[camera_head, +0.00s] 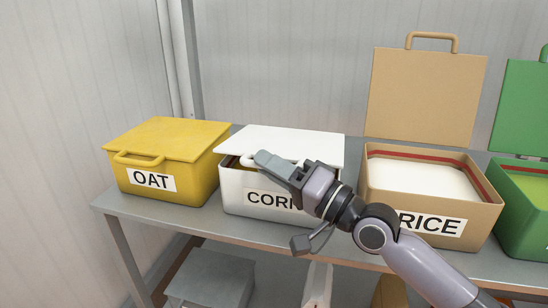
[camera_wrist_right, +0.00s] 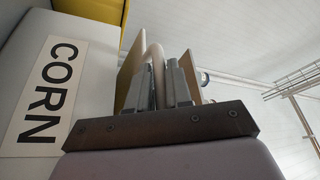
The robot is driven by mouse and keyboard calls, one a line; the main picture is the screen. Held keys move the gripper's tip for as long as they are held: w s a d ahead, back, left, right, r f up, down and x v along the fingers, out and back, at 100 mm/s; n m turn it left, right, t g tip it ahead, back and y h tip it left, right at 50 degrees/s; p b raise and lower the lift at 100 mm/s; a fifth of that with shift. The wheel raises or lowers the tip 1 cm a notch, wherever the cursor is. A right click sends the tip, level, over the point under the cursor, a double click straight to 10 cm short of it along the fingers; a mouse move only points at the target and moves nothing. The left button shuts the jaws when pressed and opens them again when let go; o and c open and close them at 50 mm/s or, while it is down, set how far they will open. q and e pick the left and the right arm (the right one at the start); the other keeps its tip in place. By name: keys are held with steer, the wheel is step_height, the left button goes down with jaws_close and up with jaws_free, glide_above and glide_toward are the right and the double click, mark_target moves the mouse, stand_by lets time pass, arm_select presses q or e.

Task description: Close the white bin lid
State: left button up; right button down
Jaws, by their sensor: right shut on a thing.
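The white bin (camera_head: 235,190), labelled CORN, stands on the shelf between the yellow and tan bins. Its white lid (camera_head: 285,143) is tilted low over the opening, with a dark gap under its front edge at the left. My right gripper (camera_head: 268,162) is at the lid's front edge and is shut on the lid handle (camera_head: 246,161). In the right wrist view, the handle (camera_wrist_right: 154,58) is between the two fingers, beside the CORN label (camera_wrist_right: 45,95). My right arm hides part of the bin's front and label. My left gripper is not in view.
The yellow OAT bin (camera_head: 165,160) at the left is closed. The tan RICE bin (camera_head: 378,195) and green bin (camera_head: 520,215) at the right have raised lids. A grey box (camera_head: 210,280) sits below the shelf (camera_head: 150,210). The wall is close behind.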

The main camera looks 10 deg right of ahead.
arm_select(q)
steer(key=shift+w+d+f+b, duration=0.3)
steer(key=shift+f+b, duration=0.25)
steer(key=shift+b, duration=0.3)
arm_select(e)
steer(key=shift+f, duration=1.95)
steer(key=c, duration=1.4)
jaws_free()
arm_select(q)
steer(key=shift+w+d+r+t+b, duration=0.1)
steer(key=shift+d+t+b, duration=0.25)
steer(key=shift+b, duration=0.1)
arm_select(e)
steer(key=v, duration=0.7)
